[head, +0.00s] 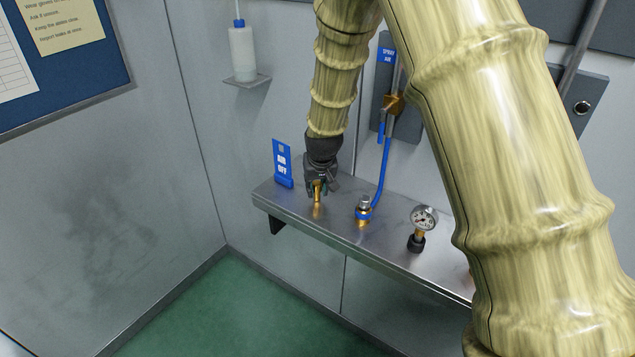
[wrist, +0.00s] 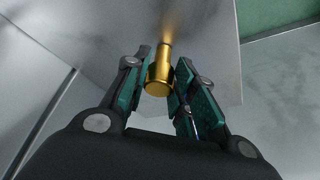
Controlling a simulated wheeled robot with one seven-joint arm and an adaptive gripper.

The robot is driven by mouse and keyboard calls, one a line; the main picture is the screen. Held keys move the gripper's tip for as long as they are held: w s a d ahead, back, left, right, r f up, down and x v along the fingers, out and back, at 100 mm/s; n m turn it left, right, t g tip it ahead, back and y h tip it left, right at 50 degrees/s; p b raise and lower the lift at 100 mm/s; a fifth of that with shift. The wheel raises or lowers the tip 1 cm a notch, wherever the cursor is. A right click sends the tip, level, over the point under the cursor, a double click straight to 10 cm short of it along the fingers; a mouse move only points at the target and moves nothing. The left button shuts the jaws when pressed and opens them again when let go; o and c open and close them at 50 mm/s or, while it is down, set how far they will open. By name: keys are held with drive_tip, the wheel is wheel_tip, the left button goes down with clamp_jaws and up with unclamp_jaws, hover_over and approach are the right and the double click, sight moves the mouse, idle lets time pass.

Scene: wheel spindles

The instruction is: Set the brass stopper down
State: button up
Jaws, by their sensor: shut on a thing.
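The brass stopper (head: 317,190) is upright between the fingers of my gripper (head: 319,188), low over the left part of the steel shelf (head: 290,199). In the wrist view the stopper (wrist: 160,78) sits between the two green-padded fingers of my gripper (wrist: 160,80), its narrower stem pointing to the shelf surface (wrist: 200,40). My gripper is shut on it. I cannot tell whether the stopper's lower end touches the shelf; its reflection shows just below it.
A blue "AIR OFF" sign (head: 283,164) stands left of my gripper. A brass fitting with a blue hose (head: 363,212) and a pressure gauge (head: 424,219) stand to the right on the shelf. A white bottle (head: 242,52) sits on a wall bracket. Bare shelf lies between gripper and fitting.

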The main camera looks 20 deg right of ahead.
drive_tip(key=shift+f, duration=0.1)
drive_tip(key=o, duration=1)
drive_tip(key=shift+o, duration=0.2)
drive_tip(key=shift+r, duration=0.2)
drive_tip(key=b+v, duration=0.3)
drive_tip(key=v, duration=0.9)
drive_tip(key=shift+b, duration=0.35)
